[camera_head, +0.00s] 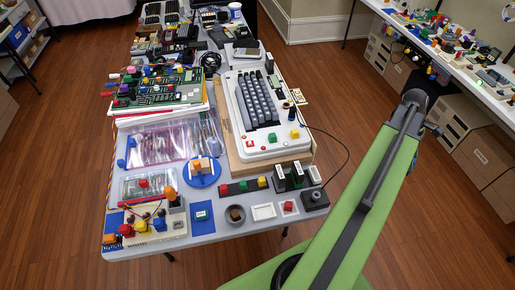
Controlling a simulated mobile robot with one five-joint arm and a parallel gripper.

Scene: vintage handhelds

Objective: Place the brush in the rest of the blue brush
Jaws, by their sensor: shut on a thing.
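I cannot make out a brush or a brush rest for certain among the small things on the table. A round blue dish (190,179) sits near the table's front part with a small tan and white object (201,165) on it; I cannot tell what that object is. A flat blue square (195,226) with a small pale piece on it lies at the front edge. My green arm structure crosses the right side of the picture, right of the table. My gripper is not seen, so what it holds is hidden.
The grey table (226,238) is crowded. A white keyboard machine (273,148) stands at its right, a beige box with coloured blocks (174,229) at front left, and a dark ring (235,214) and white tray (263,211) near the front. Wooden floor (60,190) is clear at left.

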